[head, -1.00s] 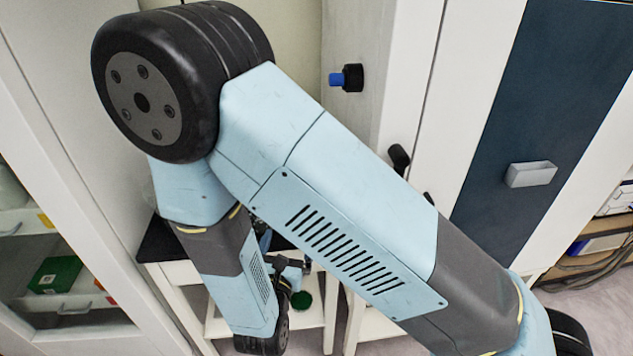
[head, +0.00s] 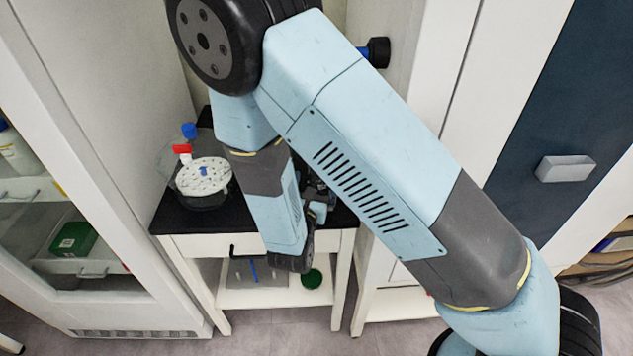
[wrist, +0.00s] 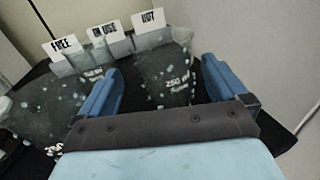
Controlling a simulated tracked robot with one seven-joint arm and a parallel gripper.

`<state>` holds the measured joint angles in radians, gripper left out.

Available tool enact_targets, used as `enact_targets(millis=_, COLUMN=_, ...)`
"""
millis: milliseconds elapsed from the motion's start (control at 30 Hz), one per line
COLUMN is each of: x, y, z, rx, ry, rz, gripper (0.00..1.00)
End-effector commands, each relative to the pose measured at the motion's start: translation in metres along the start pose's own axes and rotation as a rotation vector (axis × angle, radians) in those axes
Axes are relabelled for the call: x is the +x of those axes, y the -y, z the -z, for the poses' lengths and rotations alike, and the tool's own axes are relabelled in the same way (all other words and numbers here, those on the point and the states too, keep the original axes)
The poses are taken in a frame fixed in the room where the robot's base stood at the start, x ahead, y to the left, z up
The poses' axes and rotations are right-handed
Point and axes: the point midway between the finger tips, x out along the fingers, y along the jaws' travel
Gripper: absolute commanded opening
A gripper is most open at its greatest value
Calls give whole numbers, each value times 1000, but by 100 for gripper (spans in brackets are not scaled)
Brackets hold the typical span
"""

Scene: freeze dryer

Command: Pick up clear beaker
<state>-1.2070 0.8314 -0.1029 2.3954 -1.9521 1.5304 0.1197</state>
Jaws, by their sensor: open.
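A clear beaker (wrist: 165,88) marked 250 ml stands upright in the wrist view, between and beyond the two blue fingers of my gripper (wrist: 162,66). The fingers are open, one to each side of it; whether they touch it I cannot tell. A larger clear speckled vessel (wrist: 42,108) is to the left, outside the left finger. In the head view my arm hides the beaker, and only a small part of my gripper shows beside the forearm.
Signs reading FREE, IN USE and HOT (wrist: 148,21) stand behind the beaker. The black-topped table (head: 185,217) also holds a round apparatus with a white top (head: 203,176), red and blue fittings. A glass-fronted cabinet is at left; a white wall panel (head: 415,70) is close at right.

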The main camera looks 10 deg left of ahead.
Motion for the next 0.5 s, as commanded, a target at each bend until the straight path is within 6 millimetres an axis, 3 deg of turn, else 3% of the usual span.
enact_targets(millis=500, x=52, y=7, z=1, rx=0, ry=1, rz=3, gripper=99)
